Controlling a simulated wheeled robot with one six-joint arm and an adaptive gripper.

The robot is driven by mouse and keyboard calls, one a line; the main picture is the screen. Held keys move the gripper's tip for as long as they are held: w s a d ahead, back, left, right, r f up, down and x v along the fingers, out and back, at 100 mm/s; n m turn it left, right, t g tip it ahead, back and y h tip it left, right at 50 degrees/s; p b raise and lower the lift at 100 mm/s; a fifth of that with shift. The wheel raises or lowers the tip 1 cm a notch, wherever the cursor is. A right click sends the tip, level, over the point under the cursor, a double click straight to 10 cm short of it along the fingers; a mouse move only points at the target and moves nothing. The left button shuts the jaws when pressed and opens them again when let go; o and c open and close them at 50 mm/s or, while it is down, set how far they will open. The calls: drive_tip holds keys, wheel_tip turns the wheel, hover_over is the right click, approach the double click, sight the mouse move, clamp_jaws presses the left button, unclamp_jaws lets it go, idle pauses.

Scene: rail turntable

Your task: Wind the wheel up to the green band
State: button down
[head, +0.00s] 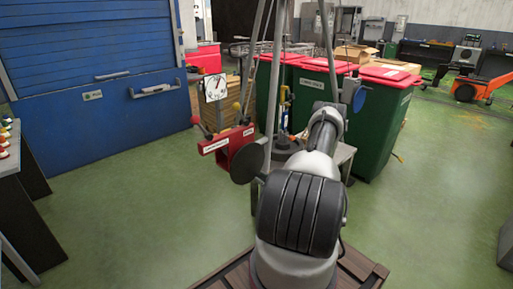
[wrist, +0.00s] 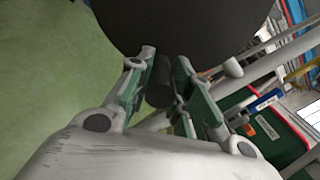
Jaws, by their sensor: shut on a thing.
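A dark round wheel (head: 247,163) stands beside a red bar-shaped housing (head: 228,141) with white labels, left of my arm. In the wrist view a large dark disc (wrist: 185,22), seemingly the same wheel, fills the top. My gripper (wrist: 166,72) has its two green-lined fingers shut around a dark cylindrical handle (wrist: 160,88) by the disc. A white dial (head: 215,87) with a dark pointer stands above the housing. The dial is too small to make out a green band or an exact reading. In the head view my arm hides the gripper and handle.
Grey poles (head: 267,90) rise around the workplace. Green bins with red lids (head: 380,125) stand behind and to the right. A blue shutter (head: 95,60) is at the left, and a bench with small coloured items (head: 5,135) is at the left edge. Green floor is clear at left and right.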

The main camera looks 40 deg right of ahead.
drive_tip(key=shift+s+a+f+m, duration=0.1)
drive_tip(key=shift+a+f+m, duration=0.15)
drive_tip(key=shift+a+m, duration=0.55)
drive_tip(key=shift+s+a+f+m, duration=0.1)
drive_tip(key=shift+a+f+m, duration=0.15)
drive_tip(key=shift+a+m, duration=0.55)
drive_tip(key=shift+d+m, duration=0.15)
drive_tip(key=shift+m, duration=0.15)
drive_tip(key=shift+s+a+m, duration=0.1)
drive_tip(key=shift+a+m, duration=1.3)
drive_tip(key=shift+m, duration=0.3)
drive_tip(key=shift+a+r+m, duration=0.1)
drive_tip(key=shift+a+m, duration=0.4)
drive_tip(key=shift+m, duration=0.1)
drive_tip(key=shift+s+a+r+m, duration=0.1)
drive_tip(key=shift+a+r+m, duration=0.15)
drive_tip(key=shift+a+m, duration=0.75)
drive_tip(key=shift+d, duration=0.2)
